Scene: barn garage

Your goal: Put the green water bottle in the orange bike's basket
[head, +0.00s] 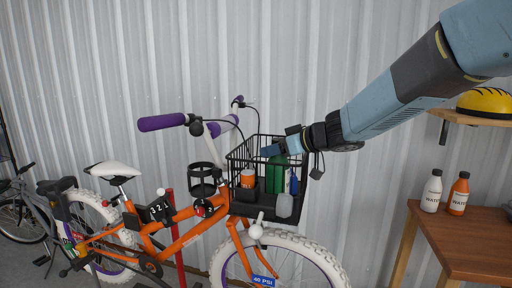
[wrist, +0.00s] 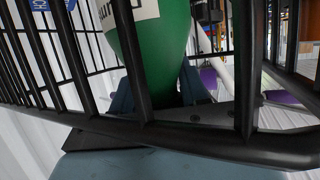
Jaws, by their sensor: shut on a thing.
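The green water bottle (head: 276,178) is inside the black wire basket (head: 256,140) at the front of the orange bike (head: 182,241). My gripper (head: 272,153) is at the top of the basket and shut on the upper part of the bottle. In the wrist view the green bottle (wrist: 160,45) with its white label is between my fingers (wrist: 160,97), behind the dark bars of the basket (wrist: 245,70). The bottle's lower end is partly hidden by the basket's contents and wires; I cannot tell whether it touches the floor.
The basket also holds an orange item (head: 248,179), a pale grey item (head: 284,205) and a blue item (head: 294,185). A white bottle (head: 432,190) and an orange bottle (head: 459,194) stand on a wooden table (head: 475,232) at right. A grey bike (head: 30,207) is at far left.

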